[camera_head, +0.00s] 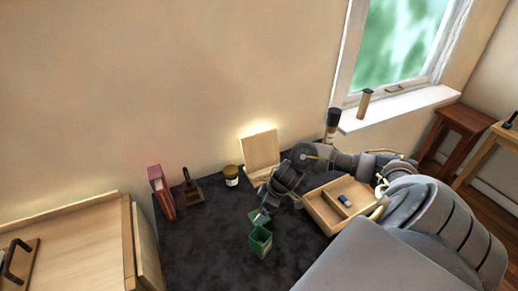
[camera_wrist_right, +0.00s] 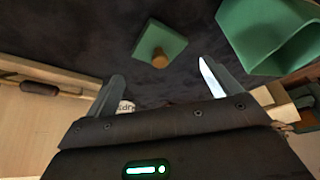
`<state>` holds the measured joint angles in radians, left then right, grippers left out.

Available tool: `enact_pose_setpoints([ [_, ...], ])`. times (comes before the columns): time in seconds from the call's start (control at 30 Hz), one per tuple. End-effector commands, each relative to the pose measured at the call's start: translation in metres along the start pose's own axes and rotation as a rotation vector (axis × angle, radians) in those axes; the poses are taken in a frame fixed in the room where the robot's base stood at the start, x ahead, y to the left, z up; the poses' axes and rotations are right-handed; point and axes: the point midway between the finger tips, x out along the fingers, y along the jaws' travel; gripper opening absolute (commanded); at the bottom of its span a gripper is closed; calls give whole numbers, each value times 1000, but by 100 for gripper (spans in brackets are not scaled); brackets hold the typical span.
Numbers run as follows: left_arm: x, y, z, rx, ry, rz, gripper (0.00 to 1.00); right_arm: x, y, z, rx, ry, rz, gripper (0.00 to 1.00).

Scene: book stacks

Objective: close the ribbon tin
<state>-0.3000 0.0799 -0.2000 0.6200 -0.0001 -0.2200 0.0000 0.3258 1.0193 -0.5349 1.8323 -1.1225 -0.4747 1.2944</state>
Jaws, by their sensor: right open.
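The ribbon tin (camera_head: 260,243) is a green, open-topped square box standing on the dark worktop in the head view. It also shows in the wrist view (camera_wrist_right: 268,35) at the upper right. Its square green lid (camera_wrist_right: 160,45) with a round brown knob is apart from the tin in the wrist view. My right gripper (camera_wrist_right: 160,70) is open, its two fingers spread on either side of the lid's knob, with no clear contact visible. In the head view the right gripper (camera_head: 262,212) is just behind the tin and partly hides the lid. My left gripper is out of view.
A wooden tray (camera_head: 318,216) with small items lies right of the tin, beside my right arm. A jar (camera_head: 231,176), an upright wooden board (camera_head: 260,150), red books (camera_head: 161,190) and a dark bottle (camera_head: 331,125) stand toward the back. The worktop left of the tin is clear.

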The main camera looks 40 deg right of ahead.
Motion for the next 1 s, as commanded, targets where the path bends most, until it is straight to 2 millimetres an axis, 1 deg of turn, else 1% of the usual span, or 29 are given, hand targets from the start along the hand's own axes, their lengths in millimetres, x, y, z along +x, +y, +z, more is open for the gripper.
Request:
enact_pose_setpoints([
  [0.07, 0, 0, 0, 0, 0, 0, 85, 7, -1, 1, 2, -1, -2, 89],
  [0.3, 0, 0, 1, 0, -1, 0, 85, 41, -1, 3, 2, -1, -2, 89],
  [0.4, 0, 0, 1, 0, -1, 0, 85, 49, -1, 3, 1, -1, 0, 89],
  [0.77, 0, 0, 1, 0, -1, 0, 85, 51, -1, 3, -1, -1, 0, 89],
  [0.8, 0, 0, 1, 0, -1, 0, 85, 51, -1, 3, -1, -1, 0, 88],
  [0.87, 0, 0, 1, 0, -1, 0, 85, 51, -1, 3, -1, -1, 0, 80],
  [1.0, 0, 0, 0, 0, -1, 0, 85, 51, -1, 3, 0, -1, 0, 62],
])
